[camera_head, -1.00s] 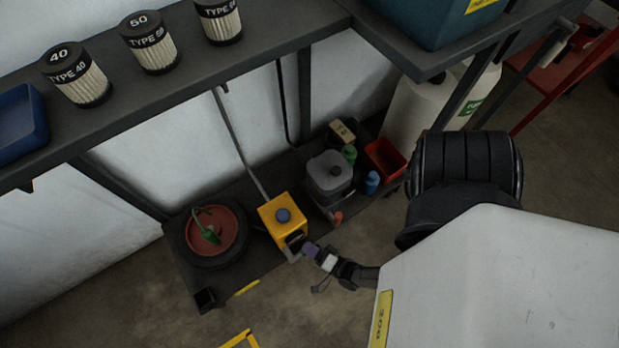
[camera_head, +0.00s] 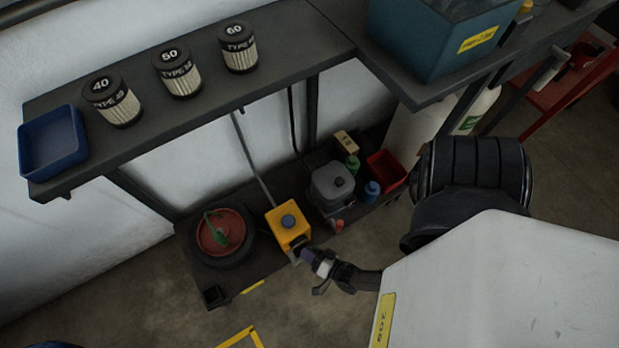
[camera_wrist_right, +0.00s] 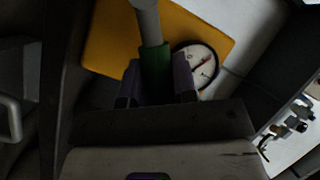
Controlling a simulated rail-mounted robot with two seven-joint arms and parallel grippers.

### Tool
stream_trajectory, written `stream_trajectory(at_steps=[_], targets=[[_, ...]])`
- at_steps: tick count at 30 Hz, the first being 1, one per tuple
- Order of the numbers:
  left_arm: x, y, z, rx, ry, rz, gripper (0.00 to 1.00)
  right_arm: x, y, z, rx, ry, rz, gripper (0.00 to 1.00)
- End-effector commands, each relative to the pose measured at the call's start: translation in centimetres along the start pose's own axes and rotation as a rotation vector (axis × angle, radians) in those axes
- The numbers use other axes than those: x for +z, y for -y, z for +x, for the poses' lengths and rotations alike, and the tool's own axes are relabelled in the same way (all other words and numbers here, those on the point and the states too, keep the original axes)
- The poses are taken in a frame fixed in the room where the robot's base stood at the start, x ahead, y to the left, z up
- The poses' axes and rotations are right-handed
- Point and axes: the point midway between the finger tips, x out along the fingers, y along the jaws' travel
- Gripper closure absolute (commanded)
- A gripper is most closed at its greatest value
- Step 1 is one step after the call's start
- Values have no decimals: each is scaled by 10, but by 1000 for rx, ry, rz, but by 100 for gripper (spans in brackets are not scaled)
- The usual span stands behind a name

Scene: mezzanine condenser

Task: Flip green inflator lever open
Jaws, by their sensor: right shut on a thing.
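The purple fingertips are shut on the green lever (camera_wrist_right: 155,66), which sits on a grey rod running up the picture. In the head view my right gripper (camera_head: 307,257) is at the unit's front side, and the lever is too small to make out. My left gripper is out of view.
A tyre with a red hub (camera_head: 221,231) and a green piece on it lies left of the unit. A grey canister (camera_head: 331,185), small bottles and a red bin (camera_head: 386,170) stand to the right. The dark upper shelf (camera_head: 262,85) overhangs behind, holding filters and a blue tray.

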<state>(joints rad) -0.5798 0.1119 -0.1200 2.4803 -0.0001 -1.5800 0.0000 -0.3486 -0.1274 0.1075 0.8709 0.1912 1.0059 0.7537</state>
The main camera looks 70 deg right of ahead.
Motion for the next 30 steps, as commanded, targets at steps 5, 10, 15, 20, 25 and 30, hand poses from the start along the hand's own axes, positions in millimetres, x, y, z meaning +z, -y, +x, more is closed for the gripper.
stream_trajectory(at_steps=[5,10,15,20,25,30], targets=[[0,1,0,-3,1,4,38,0,0,0,0,-1,-1,100],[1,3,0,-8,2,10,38,0,0,0,0,-1,0,71],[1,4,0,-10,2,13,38,0,0,0,0,-1,0,55],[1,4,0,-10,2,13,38,0,0,0,0,-1,0,49],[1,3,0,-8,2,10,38,0,0,-2,1,0,0,49],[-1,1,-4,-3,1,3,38,0,0,-19,3,2,0,49]])
